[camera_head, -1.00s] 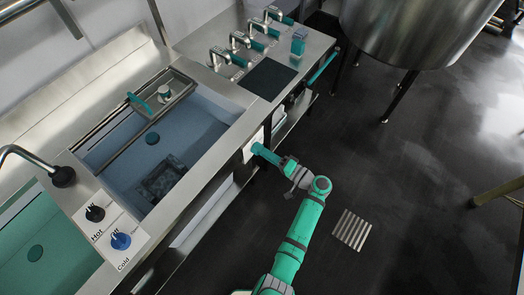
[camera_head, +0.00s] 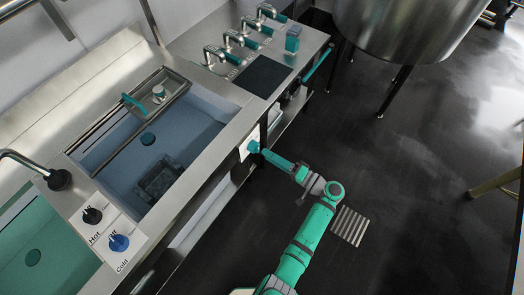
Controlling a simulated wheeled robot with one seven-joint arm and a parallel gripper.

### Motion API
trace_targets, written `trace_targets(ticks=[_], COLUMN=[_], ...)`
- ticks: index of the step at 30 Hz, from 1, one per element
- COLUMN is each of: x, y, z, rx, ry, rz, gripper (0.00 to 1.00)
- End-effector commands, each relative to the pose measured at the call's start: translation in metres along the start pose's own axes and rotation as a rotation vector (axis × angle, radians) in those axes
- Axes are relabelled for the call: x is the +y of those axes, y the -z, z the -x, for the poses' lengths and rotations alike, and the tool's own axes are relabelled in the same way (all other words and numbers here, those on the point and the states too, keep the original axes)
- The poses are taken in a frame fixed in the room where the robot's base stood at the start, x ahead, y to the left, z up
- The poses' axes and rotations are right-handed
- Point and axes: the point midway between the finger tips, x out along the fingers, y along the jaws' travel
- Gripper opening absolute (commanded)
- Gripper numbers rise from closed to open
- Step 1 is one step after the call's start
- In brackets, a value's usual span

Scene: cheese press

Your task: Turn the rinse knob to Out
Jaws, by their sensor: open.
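A white panel (camera_head: 249,143) is on the front face of the sink counter, below the rim. My gripper (camera_head: 258,150) is at this panel, at the end of my teal and grey arm. A small teal part shows against the panel at the gripper's tip. I cannot tell whether it is the rinse knob or part of my gripper. The fingers are too small to make out, and no "Out" label can be read. Whether the gripper touches a knob is hidden by the hand.
A black Hot knob (camera_head: 92,215) and a blue Cold knob (camera_head: 118,242) sit on the counter at the left. The blue sink basin (camera_head: 207,112) holds a dark grate. Several taps line the back. A large steel vat (camera_head: 410,30) stands at the upper right. The dark floor is mostly clear.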

Motion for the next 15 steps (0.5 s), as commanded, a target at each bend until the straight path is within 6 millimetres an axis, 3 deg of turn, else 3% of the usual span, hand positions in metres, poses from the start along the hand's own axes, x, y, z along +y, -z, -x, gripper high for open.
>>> trace_targets(ticks=[6, 15], x=[0.0, 0.0], y=[0.001, 0.0], z=[0.035, 0.048], rx=[0.002, 0.0], ry=[-0.001, 0.0], rz=[0.0, 0.0], gripper=[0.55, 0.55])
